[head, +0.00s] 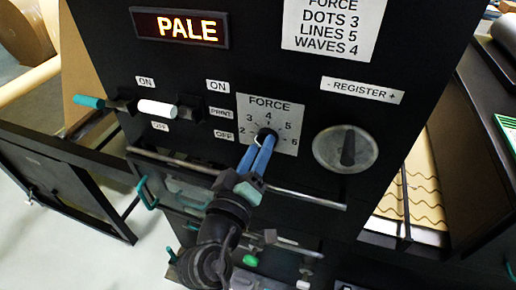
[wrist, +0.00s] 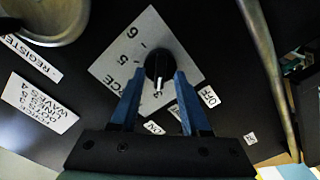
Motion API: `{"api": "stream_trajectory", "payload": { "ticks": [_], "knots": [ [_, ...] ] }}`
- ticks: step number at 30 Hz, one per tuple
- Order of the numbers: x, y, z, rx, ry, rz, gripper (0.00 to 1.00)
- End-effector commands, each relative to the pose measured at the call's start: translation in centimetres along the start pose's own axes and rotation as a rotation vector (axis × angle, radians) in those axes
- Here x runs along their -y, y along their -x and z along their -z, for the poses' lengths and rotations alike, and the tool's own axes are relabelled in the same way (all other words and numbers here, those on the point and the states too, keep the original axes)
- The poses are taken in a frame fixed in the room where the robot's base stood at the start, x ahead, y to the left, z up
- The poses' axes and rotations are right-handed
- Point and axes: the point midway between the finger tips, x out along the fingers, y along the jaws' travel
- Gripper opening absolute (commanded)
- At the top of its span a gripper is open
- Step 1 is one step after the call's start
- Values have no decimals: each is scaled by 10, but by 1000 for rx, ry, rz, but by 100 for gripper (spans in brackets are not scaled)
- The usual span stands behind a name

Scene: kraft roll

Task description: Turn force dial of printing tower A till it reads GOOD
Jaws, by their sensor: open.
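The force dial (head: 266,135) is a small black knob on a white scale plate (head: 283,112) marked 2 to 6. In the wrist view the dial (wrist: 158,66) has a white pointer line directed at about the 3. The lit display (head: 181,28) above reads PALE. My gripper (head: 259,152) is at the dial. Its blue fingers stand on either side of the knob in the wrist view (wrist: 158,75), open, with small gaps showing.
A white card (head: 333,25) reads FORCE, DOTS 3, LINES 5, WAVES 4. A round register knob (head: 346,149) is to the right. A teal-tipped lever (head: 90,101) and a white-tipped lever (head: 158,108) are left. A metal bar (head: 300,197) runs below. Wavy-patterned paper (head: 420,185) lies right.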

Motion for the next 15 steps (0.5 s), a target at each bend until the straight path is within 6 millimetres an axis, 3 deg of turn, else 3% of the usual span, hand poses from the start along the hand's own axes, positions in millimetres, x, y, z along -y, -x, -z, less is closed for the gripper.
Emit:
{"api": "stream_trajectory", "payload": {
  "ticks": [1,9,15],
  "knots": [
    [0,0,0,0,0,0,44],
    [0,0,0,0,0,0,0],
    [0,0,0,0,0,0,0]
  ]
}}
